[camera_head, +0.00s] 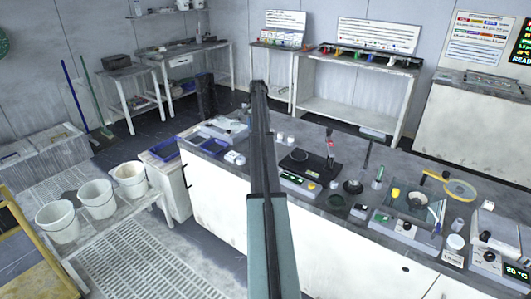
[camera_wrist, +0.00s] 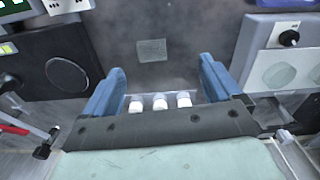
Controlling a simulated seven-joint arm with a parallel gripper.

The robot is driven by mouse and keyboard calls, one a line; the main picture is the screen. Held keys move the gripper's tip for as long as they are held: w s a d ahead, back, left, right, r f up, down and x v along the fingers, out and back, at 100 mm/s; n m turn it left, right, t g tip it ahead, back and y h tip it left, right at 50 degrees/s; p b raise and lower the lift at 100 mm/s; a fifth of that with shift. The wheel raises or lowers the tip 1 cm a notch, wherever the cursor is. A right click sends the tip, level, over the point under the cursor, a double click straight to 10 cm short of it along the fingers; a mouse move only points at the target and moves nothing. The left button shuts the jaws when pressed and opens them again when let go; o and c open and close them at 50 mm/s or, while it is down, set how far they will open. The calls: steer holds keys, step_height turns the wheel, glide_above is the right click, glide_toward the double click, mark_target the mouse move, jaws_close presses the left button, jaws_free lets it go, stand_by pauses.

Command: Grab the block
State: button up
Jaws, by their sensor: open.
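In the wrist view, a small dark grey square (camera_wrist: 152,49), which looks like the block, lies flat on the grey bench top. My gripper (camera_wrist: 160,76) is open and empty, with its two blue fingers spread to the left and right. The square appears beyond the fingertips, roughly centred between them, and nothing is seen touching it. In the head view my arm crosses the middle of the bench (camera_head: 225,208). I cannot make out the square or the fingertips there.
In the wrist view, a black device with a round plate (camera_wrist: 68,75) stands left and a white device with a knob (camera_wrist: 289,39) right. White-capped vials (camera_wrist: 160,101) show beyond the gripper body. Bench around the square is clear. Three white buckets (camera_head: 97,199) stand left.

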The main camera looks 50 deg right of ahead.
steer(key=shift+m, duration=0.5)
steer(key=d+f, duration=0.1)
steer(key=f, duration=0.1)
steer(key=s+f, duration=0.1)
steer(key=f, duration=0.1)
steer(key=s+d+f, duration=0.1)
steer(key=f, duration=0.2)
steer(key=shift+s+d, duration=0.15)
steer(key=shift+d, duration=0.2)
steer(key=shift+w+f, duration=0.15)
steer(key=shift+f, duration=1.25)
steer(key=shift+w+f, duration=0.1)
steer(key=shift+f, duration=1.3)
steer(key=shift+c, duration=0.3)
steer(key=c, duration=1.1)
steer(key=shift+r, duration=0.1)
steer(key=shift+c, duration=0.2)
